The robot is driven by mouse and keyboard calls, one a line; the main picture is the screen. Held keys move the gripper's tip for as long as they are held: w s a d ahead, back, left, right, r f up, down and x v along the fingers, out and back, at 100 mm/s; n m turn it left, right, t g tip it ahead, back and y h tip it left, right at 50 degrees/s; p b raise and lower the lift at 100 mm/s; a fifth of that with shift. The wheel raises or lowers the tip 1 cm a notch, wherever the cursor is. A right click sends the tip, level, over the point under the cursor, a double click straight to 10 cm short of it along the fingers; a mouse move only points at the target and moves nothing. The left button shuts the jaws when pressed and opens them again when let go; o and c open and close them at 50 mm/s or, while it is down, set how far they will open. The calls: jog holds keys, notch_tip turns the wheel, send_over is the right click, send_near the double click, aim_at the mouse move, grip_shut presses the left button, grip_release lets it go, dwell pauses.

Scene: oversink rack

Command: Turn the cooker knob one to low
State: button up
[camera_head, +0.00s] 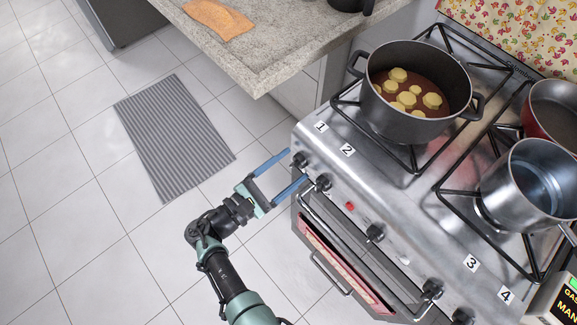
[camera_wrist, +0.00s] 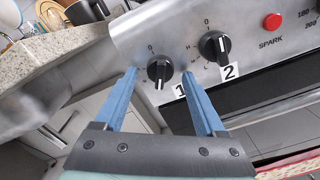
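Cooker knob one (camera_wrist: 159,69) is a black round knob on the steel cooker front, just left of the white "1" label in the wrist view. In the head view knob one (camera_head: 299,159) is the leftmost on the panel, partly near the blue fingertips. My gripper (camera_wrist: 160,74) is open, with one blue finger on each side of knob one in the wrist view. My gripper also shows at the cooker's front left corner in the head view (camera_head: 297,165). I cannot tell whether the fingers touch the knob. Small markings around it are partly hidden.
Knob two (camera_wrist: 214,46) is close to the right finger. A red spark button (camera_wrist: 272,21) is further right. A dark pot with food (camera_head: 418,118) stands on the left burners, and a steel pot (camera_head: 500,185) on the right. A stone counter (camera_head: 270,65) adjoins the cooker.

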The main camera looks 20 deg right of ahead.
jog(key=b+v, duration=0.1)
jog(key=v, duration=1.2)
dwell(0.4)
